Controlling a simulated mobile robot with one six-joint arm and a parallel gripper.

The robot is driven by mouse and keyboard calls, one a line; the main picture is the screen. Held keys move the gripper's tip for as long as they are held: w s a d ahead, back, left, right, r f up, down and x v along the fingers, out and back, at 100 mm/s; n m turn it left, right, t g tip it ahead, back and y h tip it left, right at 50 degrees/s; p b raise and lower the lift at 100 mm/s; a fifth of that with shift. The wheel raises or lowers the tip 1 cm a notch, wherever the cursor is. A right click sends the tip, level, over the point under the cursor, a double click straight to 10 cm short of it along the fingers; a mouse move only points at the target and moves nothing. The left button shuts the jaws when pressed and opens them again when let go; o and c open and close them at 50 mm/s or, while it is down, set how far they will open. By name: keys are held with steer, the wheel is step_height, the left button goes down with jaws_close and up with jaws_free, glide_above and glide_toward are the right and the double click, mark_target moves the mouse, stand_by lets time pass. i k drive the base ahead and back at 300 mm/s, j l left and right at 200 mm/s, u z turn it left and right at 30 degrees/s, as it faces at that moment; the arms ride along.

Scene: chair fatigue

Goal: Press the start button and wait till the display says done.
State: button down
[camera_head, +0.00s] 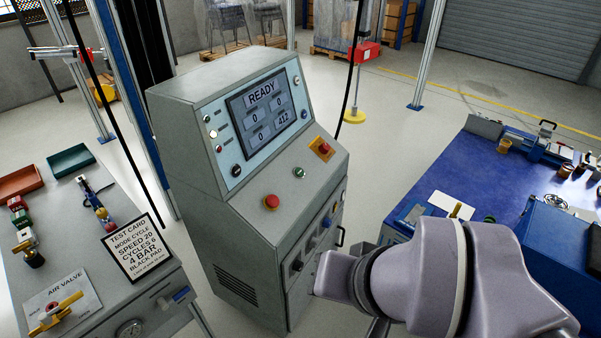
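The grey control console (240,150) stands in the middle of the view. Its display (268,113) reads "READY", with small fields below showing zeros and 412. On the sloped panel are a green button (299,172), a red mushroom button (271,202) and another red button on a yellow plate (323,148). No label saying start is legible. My arm enters at the lower right, in front of the console's right side. My gripper is not visible; its end is outside the view or hidden behind the arm link.
A left bench carries a test card (138,246), an air valve lever (55,312) and trays (70,160). A blue-topped bench (425,180) with tools and a blue box (555,250) stands right. A black cable hangs behind the console. Open floor lies between console and right bench.

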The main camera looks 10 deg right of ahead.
mark_target(299, 172)
steer(key=i+j+z, duration=0.15)
steer(key=z, duration=0.25)
steer(key=i+j+z, duration=0.25)
steer(key=z, duration=0.2)
steer(key=i+j+z, duration=0.25)
steer(key=z, duration=0.15)
steer(key=i+j+z, duration=0.15)
steer(key=j+z, duration=0.25)
